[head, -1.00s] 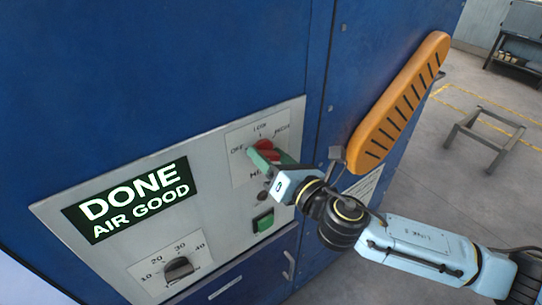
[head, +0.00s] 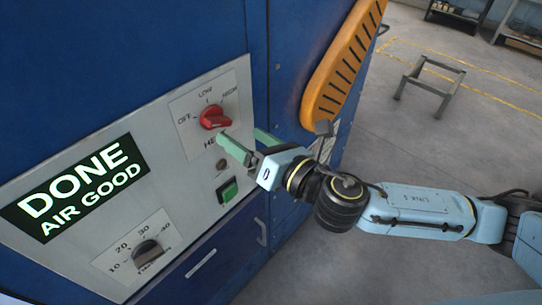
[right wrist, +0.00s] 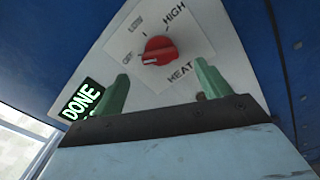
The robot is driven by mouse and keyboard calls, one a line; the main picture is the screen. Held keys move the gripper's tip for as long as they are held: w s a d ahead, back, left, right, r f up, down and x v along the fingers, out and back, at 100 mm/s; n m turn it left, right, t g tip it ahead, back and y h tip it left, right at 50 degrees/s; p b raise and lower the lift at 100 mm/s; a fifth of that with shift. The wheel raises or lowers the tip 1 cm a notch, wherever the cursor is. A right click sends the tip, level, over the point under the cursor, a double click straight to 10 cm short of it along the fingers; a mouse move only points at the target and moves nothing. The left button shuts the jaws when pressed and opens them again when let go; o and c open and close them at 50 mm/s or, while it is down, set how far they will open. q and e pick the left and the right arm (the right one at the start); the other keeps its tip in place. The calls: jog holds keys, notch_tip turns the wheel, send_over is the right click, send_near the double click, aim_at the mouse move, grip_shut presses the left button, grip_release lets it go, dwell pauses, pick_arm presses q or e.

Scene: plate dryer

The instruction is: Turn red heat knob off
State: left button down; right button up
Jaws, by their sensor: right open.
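The red heat knob (head: 214,117) is on the grey control panel (head: 95,140) of the blue machine, under the OFF, LOW and HIGH marks. Its grip bar lies roughly along the line toward OFF. It also shows whole in the right wrist view (right wrist: 159,50), just beyond my fingertips. My right gripper (head: 240,137) is open and empty, with its green fingers below and to the right of the knob in the head view. In the right wrist view the fingers (right wrist: 162,76) are spread apart, with nothing between them. My left gripper is not in view.
A lit DONE AIR GOOD display (head: 77,187), a black timer knob (head: 148,252) and a green button (head: 227,190) share the panel. An orange slotted handle (head: 343,62) stands out at the right. A low metal stand (head: 430,85) is on the open floor behind.

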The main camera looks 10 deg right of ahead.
jog(key=b+v, duration=0.1)
jog(key=v, duration=0.5)
dwell(0.3)
